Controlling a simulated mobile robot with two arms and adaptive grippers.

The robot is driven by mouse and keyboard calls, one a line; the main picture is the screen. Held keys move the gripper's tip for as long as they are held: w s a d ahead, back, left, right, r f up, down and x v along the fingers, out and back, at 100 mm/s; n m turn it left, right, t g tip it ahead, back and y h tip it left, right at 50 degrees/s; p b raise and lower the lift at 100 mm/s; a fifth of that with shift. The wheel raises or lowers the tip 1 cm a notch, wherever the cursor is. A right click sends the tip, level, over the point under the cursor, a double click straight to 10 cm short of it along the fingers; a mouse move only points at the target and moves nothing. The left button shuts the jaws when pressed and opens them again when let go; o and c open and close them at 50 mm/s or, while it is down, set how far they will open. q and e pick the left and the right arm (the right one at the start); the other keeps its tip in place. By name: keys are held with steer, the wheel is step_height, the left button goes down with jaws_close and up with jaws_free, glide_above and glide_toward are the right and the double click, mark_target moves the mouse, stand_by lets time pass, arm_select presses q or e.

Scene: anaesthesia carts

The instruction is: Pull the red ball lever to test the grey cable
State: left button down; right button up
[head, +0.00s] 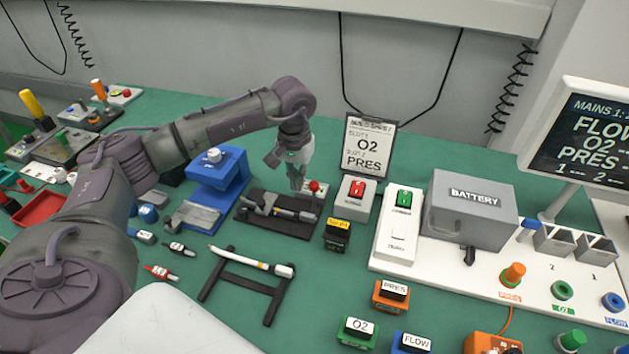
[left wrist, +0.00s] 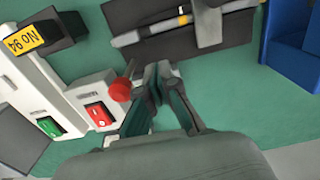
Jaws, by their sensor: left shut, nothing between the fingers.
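The red ball (head: 314,186) tops a small lever at the back right of a black test fixture (head: 262,226). In the left wrist view the red ball (left wrist: 120,90) is just left of my fingertips. A grey cable piece (head: 283,212) with a yellow band lies across the fixture; it also shows in the left wrist view (left wrist: 190,22). My left gripper (head: 297,187) points down beside the ball, its fingers (left wrist: 158,72) shut and empty. I cannot tell whether a finger touches the ball. My right gripper is not in view.
A red-switch box (head: 355,198) and a sign (head: 367,146) stand right of the lever. A blue press (head: 217,175) is to the left. A white cable (head: 240,260) rests on a black stand in front. A battery box (head: 472,207) is farther right.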

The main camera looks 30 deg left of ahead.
arm_select(q)
step_height(320, 180, up, 6)
steer(key=p, duration=0.3)
steer(key=shift+r, duration=0.2)
steer(key=shift+s+f, duration=0.1)
stand_by(0.5)
